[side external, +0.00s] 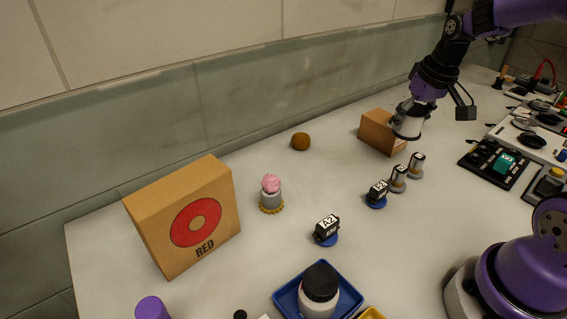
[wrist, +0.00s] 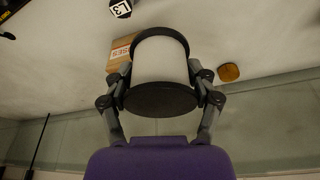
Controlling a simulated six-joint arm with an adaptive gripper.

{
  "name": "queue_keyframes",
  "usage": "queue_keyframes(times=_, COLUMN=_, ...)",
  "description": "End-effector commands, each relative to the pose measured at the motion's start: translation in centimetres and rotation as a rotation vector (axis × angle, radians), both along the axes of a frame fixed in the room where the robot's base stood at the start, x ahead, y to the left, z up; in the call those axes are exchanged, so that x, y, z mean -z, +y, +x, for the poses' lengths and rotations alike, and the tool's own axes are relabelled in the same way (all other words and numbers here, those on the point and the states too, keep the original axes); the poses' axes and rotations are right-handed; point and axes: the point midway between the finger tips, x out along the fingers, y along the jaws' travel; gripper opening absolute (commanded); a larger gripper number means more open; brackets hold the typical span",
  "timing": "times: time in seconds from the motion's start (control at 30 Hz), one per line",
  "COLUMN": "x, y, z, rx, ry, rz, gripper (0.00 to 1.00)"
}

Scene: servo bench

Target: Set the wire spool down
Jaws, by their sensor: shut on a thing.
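The wire spool (side external: 408,121) is white with dark rims. My gripper (side external: 412,106) is shut on it, and its fingers clasp the spool from both sides. In the wrist view the spool (wrist: 160,62) fills the space between the fingers of my gripper (wrist: 160,88), with its black rims toward and away from me. In the side view the spool overlaps the right end of a small cardboard box (side external: 374,131). I cannot tell whether its underside touches the bench (side external: 330,180).
The cardboard box (wrist: 121,50) shows beside the spool in the wrist view. A brown lump (side external: 300,141) lies left of it. Small labelled servos (side external: 327,230) and metal cylinders (side external: 398,178) stand nearer the camera. A black tray (side external: 490,165) is at right. Bench between lump and servos is clear.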

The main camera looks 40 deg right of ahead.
Motion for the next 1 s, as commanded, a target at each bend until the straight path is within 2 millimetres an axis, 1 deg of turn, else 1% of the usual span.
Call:
queue_keyframes(times=0.07, x=0.6, y=-1.5, z=-0.5, rx=0.025, ry=0.002, rz=0.001, gripper=0.21)
queue_keyframes(times=0.3, x=4.1, y=-7.0, z=-2.0, rx=0.026, ry=0.002, rz=0.003, gripper=0.21)
queue_keyframes(times=0.4, x=5.3, y=-8.9, z=-2.4, rx=0.022, ry=0.001, rz=0.003, gripper=0.21)
queue_keyframes(times=0.5, x=6.2, y=-10.4, z=-2.7, rx=0.021, ry=0.001, rz=0.001, gripper=0.21)
queue_keyframes(times=0.6, x=6.7, y=-11.2, z=-2.9, rx=0.018, ry=0.000, rz=0.000, gripper=0.21)
queue_keyframes(times=0.67, x=7.0, y=-11.4, z=-3.0, rx=0.017, ry=0.001, rz=0.001, gripper=0.21)
queue_keyframes(times=0.9, x=10.4, y=-11.4, z=-3.0, rx=0.015, ry=0.001, rz=0.003, gripper=0.21)
queue_keyframes(times=1.0, x=10.9, y=-11.4, z=-2.9, rx=0.016, ry=0.000, rz=0.000, gripper=0.21)
